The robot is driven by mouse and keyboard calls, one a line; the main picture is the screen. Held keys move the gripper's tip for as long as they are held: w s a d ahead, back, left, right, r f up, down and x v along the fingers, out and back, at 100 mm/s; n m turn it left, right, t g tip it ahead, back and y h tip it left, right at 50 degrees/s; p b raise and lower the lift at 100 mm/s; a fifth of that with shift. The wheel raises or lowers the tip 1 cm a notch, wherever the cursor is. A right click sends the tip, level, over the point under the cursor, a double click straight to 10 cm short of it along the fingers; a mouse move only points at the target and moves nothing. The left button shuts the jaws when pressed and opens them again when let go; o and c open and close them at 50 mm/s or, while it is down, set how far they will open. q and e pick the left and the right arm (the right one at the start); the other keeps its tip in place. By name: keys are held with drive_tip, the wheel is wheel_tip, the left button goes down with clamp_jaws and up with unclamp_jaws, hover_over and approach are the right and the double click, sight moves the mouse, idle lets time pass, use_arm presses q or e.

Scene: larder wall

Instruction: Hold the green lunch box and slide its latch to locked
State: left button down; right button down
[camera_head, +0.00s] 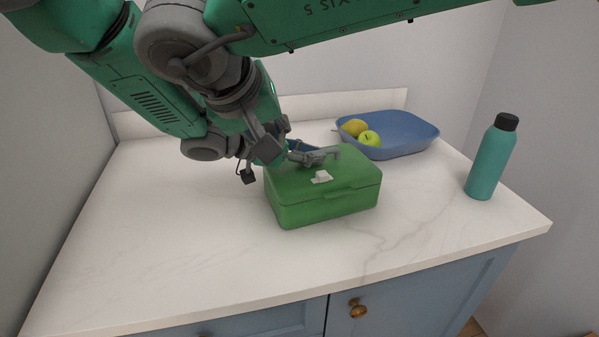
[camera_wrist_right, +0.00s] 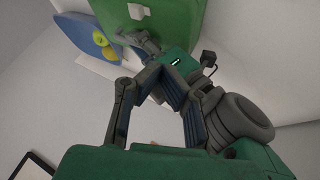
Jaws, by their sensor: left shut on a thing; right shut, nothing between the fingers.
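The green lunch box (camera_head: 325,205) stands upright on the counter, its lid down; part of it also shows at the top of the right wrist view (camera_wrist_right: 185,22). A small white latch (camera_head: 321,177) sits on the lid; it shows in the wrist view too (camera_wrist_right: 138,11). My left gripper (camera_head: 318,156) is shut on the box at the far part of its top; its exact contact is partly hidden. My right gripper (camera_wrist_right: 158,76) is shut and empty, apart from the latch. In the head view, the arms crowd together left of the box and obscure the right fingertips.
A blue tray (camera_head: 405,143) with a green apple (camera_head: 369,139) and a yellow fruit (camera_head: 354,127) lies behind the box. A teal bottle (camera_head: 490,160) stands at the right. The white counter (camera_head: 170,240) is clear at front left.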

sight(309, 180)
use_arm(q)
drive_tip(key=shift+d, duration=0.65)
use_arm(e)
drive_tip(key=shift+s+d+f+n+h, duration=0.2)
drive_tip(key=shift+s+d, duration=0.15)
drive_tip(key=shift+d, duration=0.25)
drive_tip(key=shift+s+d+f+n+h, duration=0.1)
drive_tip(key=shift+s+d+f+n, duration=0.1)
drive_tip(key=shift+s+d, duration=0.3)
use_arm(q)
drive_tip(key=shift+a, duration=0.1)
use_arm(e)
drive_tip(key=shift+w, duration=0.2)
use_arm(q)
drive_tip(key=shift+a, duration=0.1)
use_arm(e)
drive_tip(key=x, duration=0.9)
drive_tip(key=shift+f, duration=0.4)
drive_tip(key=shift+w, duration=0.1)
use_arm(q)
drive_tip(key=shift+a, duration=0.1)
use_arm(e)
drive_tip(key=shift+a, duration=0.1)
